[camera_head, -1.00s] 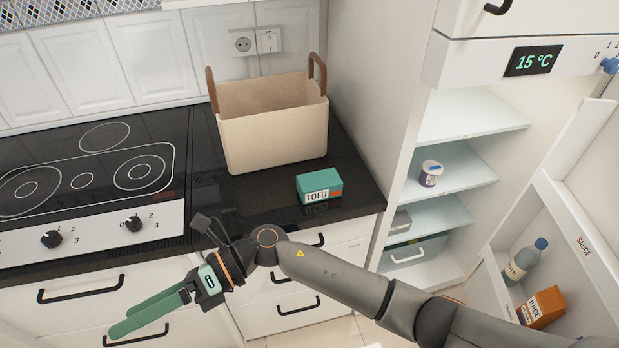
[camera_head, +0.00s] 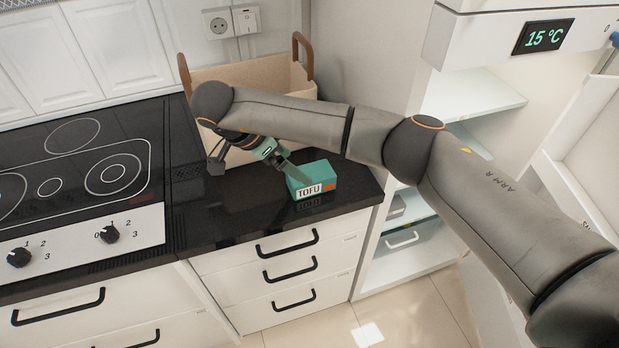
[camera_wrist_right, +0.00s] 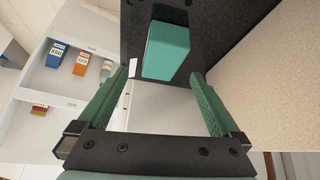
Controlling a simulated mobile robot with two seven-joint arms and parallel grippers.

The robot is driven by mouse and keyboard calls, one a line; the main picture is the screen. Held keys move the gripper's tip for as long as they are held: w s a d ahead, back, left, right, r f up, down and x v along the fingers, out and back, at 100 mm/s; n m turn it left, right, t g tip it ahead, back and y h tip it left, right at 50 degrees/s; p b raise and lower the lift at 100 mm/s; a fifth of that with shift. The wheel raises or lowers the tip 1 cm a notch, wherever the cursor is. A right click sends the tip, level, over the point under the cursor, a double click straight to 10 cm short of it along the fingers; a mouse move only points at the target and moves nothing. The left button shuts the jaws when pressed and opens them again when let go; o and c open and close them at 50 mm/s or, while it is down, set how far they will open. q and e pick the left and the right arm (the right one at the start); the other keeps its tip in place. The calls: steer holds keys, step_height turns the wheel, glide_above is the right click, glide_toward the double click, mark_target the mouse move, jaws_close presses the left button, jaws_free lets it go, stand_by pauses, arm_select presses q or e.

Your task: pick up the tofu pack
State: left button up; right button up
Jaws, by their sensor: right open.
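The tofu pack (camera_head: 313,178) is a small teal box with a white TOFU label on its front, lying on the black counter (camera_head: 235,222). My right gripper (camera_head: 293,170) is at the pack's left end, with its green fingers pointing at it. In the right wrist view the gripper (camera_wrist_right: 163,76) is open, and the tofu pack (camera_wrist_right: 167,50) lies ahead, in line with the gap between the fingertips. Whether the fingers touch it cannot be told. My left gripper is not in view.
A beige basket (camera_head: 262,80) with brown handles stands behind, partly hidden by my right arm; its wall (camera_wrist_right: 270,75) is close at the right in the wrist view. A cooktop (camera_head: 85,175) is at left. An open fridge (camera_head: 470,97) stands at right.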

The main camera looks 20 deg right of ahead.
mark_target(308, 174)
steer(key=x, duration=0.2)
steer(key=shift+d+f, duration=0.15)
steer(key=shift+f, duration=0.25)
steer(key=shift+w+x, duration=0.2)
steer(key=shift+x, duration=2.65)
steer(key=shift+d+r, duration=0.1)
steer(key=shift+r, duration=0.05)
steer(key=shift+c, duration=0.4)
steer(key=c, duration=1.5)
